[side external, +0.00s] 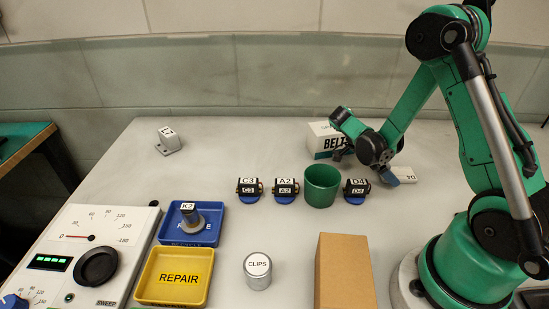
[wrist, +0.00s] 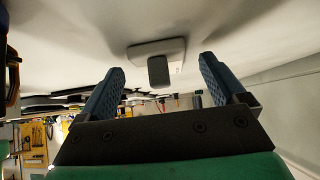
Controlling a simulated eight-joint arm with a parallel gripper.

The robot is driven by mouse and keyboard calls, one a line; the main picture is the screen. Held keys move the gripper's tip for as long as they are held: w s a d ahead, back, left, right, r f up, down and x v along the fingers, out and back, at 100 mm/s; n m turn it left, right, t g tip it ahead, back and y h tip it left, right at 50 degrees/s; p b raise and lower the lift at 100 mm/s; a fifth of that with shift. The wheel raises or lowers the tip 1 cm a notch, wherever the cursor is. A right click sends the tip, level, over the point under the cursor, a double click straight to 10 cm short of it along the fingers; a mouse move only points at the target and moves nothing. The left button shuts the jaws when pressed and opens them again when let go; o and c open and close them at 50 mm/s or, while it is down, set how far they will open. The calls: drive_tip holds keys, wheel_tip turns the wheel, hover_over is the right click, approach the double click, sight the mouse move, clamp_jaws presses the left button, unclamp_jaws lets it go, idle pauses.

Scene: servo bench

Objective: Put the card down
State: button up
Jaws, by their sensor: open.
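A small white piece with a dark-lettered label (side external: 407,174), which looks like the card, lies on the bench just right of my gripper's blue fingertip in the side view. My gripper (side external: 375,167) is low over the bench, right of the green cup. In the wrist view, my gripper (wrist: 160,85) has its two blue fingers wide apart with nothing held between them. Beyond the fingertips a pale flat piece with a dark grey block on it (wrist: 158,60) rests on the light surface. I cannot tell whether it is the same piece.
A white BELTS box (side external: 326,140) stands close behind my gripper. The green cup (side external: 321,186) and servo D4 (side external: 356,189) stand in front, with servos A2 (side external: 285,188) and C3 (side external: 249,188) to the left. A brown box (side external: 344,272) is nearer. The back left bench is mostly clear.

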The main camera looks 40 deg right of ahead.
drive_tip(key=v, duration=1.2)
drive_tip(key=a+r+n+t+y, duration=0.1)
drive_tip(key=a+n+t, duration=0.3)
drive_tip(key=n, duration=0.4)
drive_tip(key=a+r+n+t+y, duration=0.2)
drive_tip(key=a+n+t+y, duration=0.1)
drive_tip(key=n, duration=0.6)
drive_tip(key=a+r+n+t+y, duration=0.1)
drive_tip(key=a+n+t+y, duration=0.1)
drive_tip(key=a+n+t, duration=0.3)
drive_tip(key=shift+s+a+r+n+t, duration=0.1)
drive_tip(key=shift+a+r+n+t, duration=0.1)
drive_tip(key=shift+n, duration=0.7)
drive_tip(key=shift+s+a+r+n+t, duration=0.1)
drive_tip(key=shift+a+r+n+t, duration=0.1)
drive_tip(key=shift+n, duration=0.7)
drive_tip(key=shift+a+r+n+t, duration=0.1)
drive_tip(key=shift+a+n+t, duration=0.3)
drive_tip(key=shift+n, duration=0.3)
